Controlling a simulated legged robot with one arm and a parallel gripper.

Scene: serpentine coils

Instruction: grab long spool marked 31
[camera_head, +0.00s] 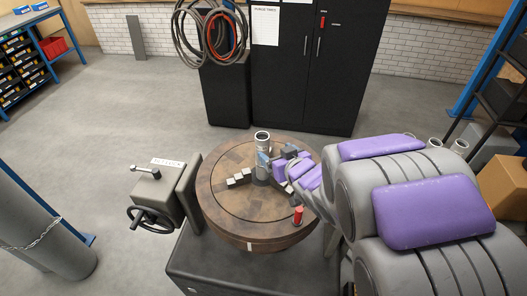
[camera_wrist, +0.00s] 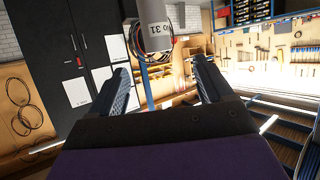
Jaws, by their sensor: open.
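A tall grey cylindrical spool (camera_head: 262,143) stands upright near the middle of a round wooden turntable.
The round turntable (camera_head: 225,215) also bears small pale blocks (camera_head: 238,178) and a red cylinder (camera_head: 298,215). A grey box with a handwheel (camera_head: 157,190) stands at its left. Coiled hoses (camera_head: 212,35) hang before black cabinets (camera_head: 330,90).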

